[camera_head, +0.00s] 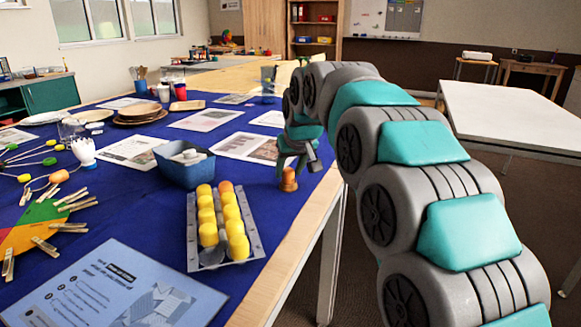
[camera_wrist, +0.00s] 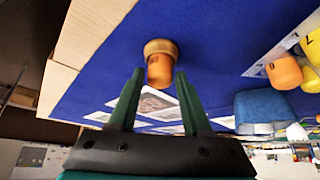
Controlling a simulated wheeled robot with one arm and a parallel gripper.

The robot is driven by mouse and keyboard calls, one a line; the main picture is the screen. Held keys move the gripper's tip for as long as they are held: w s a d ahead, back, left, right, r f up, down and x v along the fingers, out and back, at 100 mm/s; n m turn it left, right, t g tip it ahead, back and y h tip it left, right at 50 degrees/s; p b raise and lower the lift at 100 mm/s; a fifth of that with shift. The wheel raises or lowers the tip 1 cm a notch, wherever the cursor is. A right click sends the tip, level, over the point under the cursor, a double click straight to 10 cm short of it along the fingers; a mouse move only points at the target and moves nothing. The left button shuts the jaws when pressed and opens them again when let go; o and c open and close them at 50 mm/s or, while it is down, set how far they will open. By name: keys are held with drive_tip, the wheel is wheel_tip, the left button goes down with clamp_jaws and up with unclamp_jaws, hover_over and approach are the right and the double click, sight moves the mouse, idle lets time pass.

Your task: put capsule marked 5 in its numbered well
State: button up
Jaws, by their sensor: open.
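An orange capsule (camera_head: 288,181) with a tan lower part stands upright on the blue cloth near the table's right edge. In the wrist view the capsule (camera_wrist: 160,68) is in line with the gap between my fingertips; no number is legible on it. My gripper (camera_wrist: 160,78) is open, its fingers pointing at the capsule; I cannot tell whether they touch it. In the head view my gripper (camera_head: 297,163) is just above and beside it. The grey well tray (camera_head: 192,232) holds several yellow capsules and one orange capsule (camera_head: 225,187). Its front-left well (camera_head: 211,257) looks empty.
A blue bin (camera_head: 184,171) stands behind the tray, left of the capsule. Printed sheets (camera_head: 246,147) lie beyond it. A blue worksheet (camera_head: 120,290), clothespins and a coloured wheel (camera_head: 32,225) lie at the front left. Bare cloth lies between the tray and the capsule.

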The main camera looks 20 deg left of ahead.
drive_tip(key=c, duration=0.3)
drive_tip(key=shift+r+p, duration=1.2)
drive_tip(key=shift+r, duration=2.25)
